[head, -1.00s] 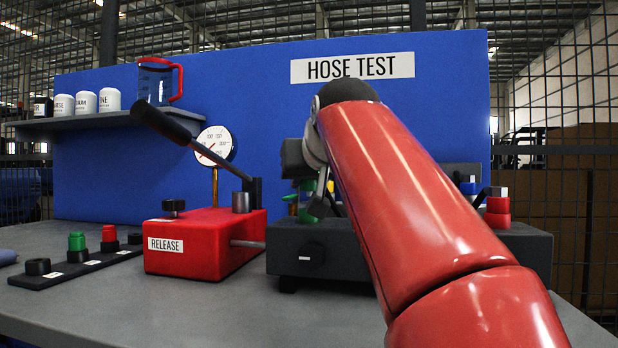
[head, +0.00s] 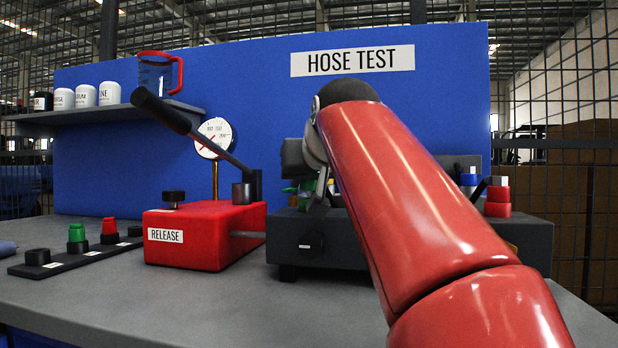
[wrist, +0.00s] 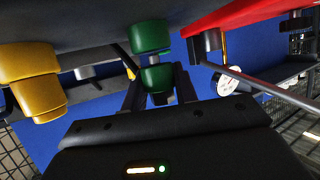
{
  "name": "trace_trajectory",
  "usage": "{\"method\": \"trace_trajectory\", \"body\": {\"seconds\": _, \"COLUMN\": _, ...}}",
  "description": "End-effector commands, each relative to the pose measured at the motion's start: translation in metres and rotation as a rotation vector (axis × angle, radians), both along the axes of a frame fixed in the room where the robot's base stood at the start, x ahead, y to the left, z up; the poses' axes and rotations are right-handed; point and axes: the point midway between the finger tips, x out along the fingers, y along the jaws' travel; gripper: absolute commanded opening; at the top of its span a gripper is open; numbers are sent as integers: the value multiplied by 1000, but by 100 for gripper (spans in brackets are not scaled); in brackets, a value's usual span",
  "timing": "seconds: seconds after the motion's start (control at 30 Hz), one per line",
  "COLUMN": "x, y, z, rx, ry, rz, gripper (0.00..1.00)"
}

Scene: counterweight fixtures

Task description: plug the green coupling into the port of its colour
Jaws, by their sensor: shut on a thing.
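My gripper (wrist: 155,90) is shut on the green coupling (wrist: 157,80), seen in the wrist view between the two fingers. The green port (wrist: 148,37) is on the dark block, just above the coupling in that picture and roughly in line with it. In the head view the green parts (head: 303,188) show only in part behind my gripper and red arm, above the dark test block (head: 316,245).
A red RELEASE box (head: 200,238) with a long black lever (head: 165,112) and a gauge (head: 214,138) stands left of the block. A yellow fitting (wrist: 30,80) is beside the green port. A rack (head: 50,267) lies front left.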

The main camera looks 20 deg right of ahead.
Motion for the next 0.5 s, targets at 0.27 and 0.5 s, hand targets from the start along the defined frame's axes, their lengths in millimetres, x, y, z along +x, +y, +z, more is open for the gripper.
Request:
{"method": "trace_trajectory", "body": {"seconds": 0.27, "x": 0, "y": 0, "z": 1, "rx": 0, "ry": 0, "rz": 0, "gripper": 4}}
{"method": "trace_trajectory", "body": {"seconds": 0.5, "x": 0, "y": 0, "z": -4, "rx": 0, "ry": 0, "rz": 0, "gripper": 4}}
